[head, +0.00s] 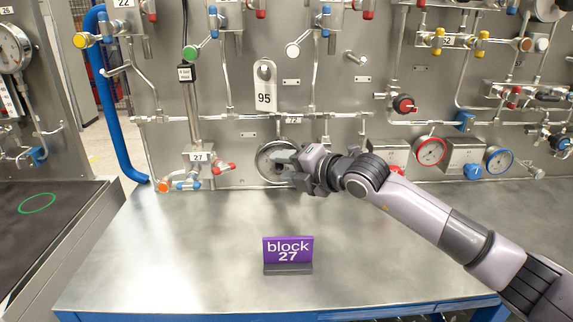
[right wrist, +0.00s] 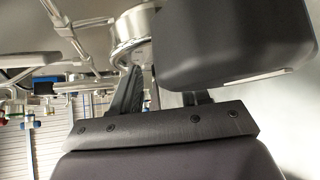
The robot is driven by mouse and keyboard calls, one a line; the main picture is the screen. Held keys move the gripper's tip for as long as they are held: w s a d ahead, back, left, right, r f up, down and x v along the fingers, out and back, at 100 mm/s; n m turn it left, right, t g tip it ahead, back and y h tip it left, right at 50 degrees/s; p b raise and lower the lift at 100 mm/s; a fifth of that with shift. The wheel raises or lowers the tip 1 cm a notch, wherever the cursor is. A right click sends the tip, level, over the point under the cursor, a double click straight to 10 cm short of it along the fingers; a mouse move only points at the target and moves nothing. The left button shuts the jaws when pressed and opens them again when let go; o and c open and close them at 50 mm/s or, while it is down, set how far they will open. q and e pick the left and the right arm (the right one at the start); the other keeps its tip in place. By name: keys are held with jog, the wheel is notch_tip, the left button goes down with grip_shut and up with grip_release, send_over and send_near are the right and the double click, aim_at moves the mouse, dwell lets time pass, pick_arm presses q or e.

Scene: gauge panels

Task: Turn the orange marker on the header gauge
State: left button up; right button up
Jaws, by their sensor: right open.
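A round silver-rimmed gauge (head: 262,163) sits low on the middle of the panel, below the horizontal pipe; I take it for the header gauge. My right gripper (head: 286,168) is in front of its right side, hiding part of the face. The gripper is open; I cannot tell whether it touches the gauge. In the right wrist view, the silver round housing (right wrist: 132,28) shows just beyond one dark finger of the gripper (right wrist: 163,88). I cannot make out an orange marker on the gauge. My left gripper is not in view.
A purple "block 27" sign (head: 288,249) stands on the clear metal bench (head: 180,250). A valve block labelled 27 (head: 198,157) is left of the gauge. Red-rimmed (head: 430,151) and blue-rimmed (head: 498,160) gauges are to the right. A tag marked 95 (head: 264,84) hangs above.

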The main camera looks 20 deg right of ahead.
grip_shut()
